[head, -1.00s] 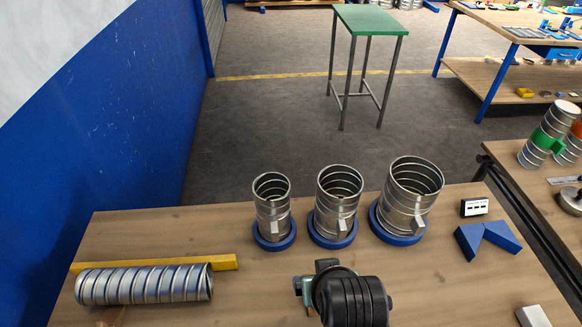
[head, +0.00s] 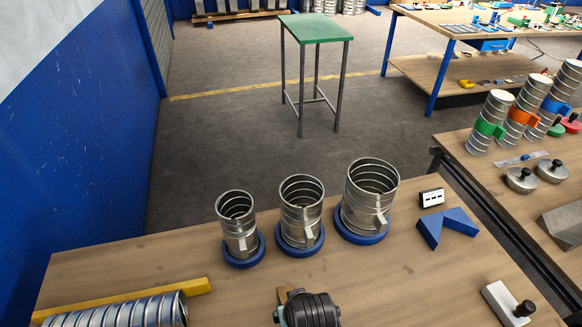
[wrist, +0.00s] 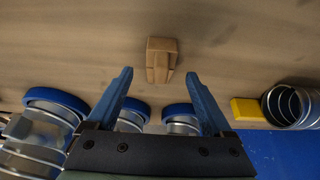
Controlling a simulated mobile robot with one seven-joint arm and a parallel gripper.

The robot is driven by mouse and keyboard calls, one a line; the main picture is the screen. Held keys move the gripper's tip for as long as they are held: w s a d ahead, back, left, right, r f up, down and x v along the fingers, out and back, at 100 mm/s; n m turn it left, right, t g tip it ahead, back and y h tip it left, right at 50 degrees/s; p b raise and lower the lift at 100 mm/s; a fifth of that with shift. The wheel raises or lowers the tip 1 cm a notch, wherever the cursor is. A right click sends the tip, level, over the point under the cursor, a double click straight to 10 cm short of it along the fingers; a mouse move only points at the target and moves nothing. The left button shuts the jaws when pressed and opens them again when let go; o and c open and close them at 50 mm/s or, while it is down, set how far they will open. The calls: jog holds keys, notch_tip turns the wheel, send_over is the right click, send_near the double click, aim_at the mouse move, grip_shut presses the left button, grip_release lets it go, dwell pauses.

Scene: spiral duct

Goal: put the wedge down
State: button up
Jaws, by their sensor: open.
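A small tan wooden wedge (wrist: 161,58) lies on the wooden bench top in the wrist view. It shows just ahead of my gripper (wrist: 159,74), roughly centred between the two blue fingers. The fingers are spread open, with a gap visible on each side of the wedge, so it is not clasped. The wrist hides the fingertips and most of the wedge there.
Three upright spiral ducts (head: 239,222) stand in blue rings across the bench's far side. A ribbed duct (head: 120,312) lies by a yellow bar (head: 130,299) at the left. Blue angled blocks (head: 446,226) sit right. Bench surface around the wedge is clear.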

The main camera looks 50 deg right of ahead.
jog(key=shift+x, duration=1.45)
grip_shut()
